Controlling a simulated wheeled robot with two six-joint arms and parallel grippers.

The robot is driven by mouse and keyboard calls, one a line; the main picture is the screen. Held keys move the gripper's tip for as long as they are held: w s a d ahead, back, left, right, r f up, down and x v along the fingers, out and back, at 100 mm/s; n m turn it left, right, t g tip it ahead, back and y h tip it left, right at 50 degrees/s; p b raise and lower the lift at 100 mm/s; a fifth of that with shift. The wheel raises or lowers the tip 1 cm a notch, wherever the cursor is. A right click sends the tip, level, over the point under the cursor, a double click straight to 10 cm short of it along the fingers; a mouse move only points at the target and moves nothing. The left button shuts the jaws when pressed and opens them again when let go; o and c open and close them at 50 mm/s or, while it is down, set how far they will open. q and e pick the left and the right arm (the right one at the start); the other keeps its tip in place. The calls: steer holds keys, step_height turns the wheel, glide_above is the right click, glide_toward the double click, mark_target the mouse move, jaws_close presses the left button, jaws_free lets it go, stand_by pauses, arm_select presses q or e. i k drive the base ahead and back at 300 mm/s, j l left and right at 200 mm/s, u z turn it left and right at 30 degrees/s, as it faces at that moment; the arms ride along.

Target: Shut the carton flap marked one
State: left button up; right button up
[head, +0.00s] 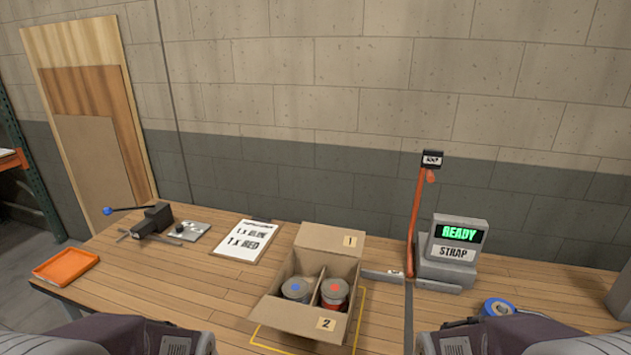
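An open cardboard carton (274,290) stands on the wooden bench in the middle of the head view. Its far flap, marked 1 (322,239), stands open at the back edge. Its near flap, marked 2 (298,319), hangs outward at the front. Inside, a divider separates a can with a blue dot (296,289) on the left from a can with a red dot (335,292) on the right. Parts of my two arms show at the lower left and lower right corners. Neither gripper's fingers are visible.
A strapping machine (452,252) showing READY, with an orange lever (416,215), stands right of the carton. Blue tape (498,307) lies at right. A printed sheet (245,240), a clamp tool (152,222) and an orange tray (66,267) are left.

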mark_target(321, 238)
steer(key=i+j+z, duration=0.1)
steer(key=j+z, duration=1.3)
steer(key=j, duration=0.15)
steer(key=k+j+z, duration=0.2)
steer(key=j+z, duration=0.3)
steer(key=k+j+z, duration=0.2)
steer(key=j+z, duration=0.25)
steer(key=i+z, duration=0.1)
steer(key=z, duration=0.15)
steer(key=l, duration=0.05)
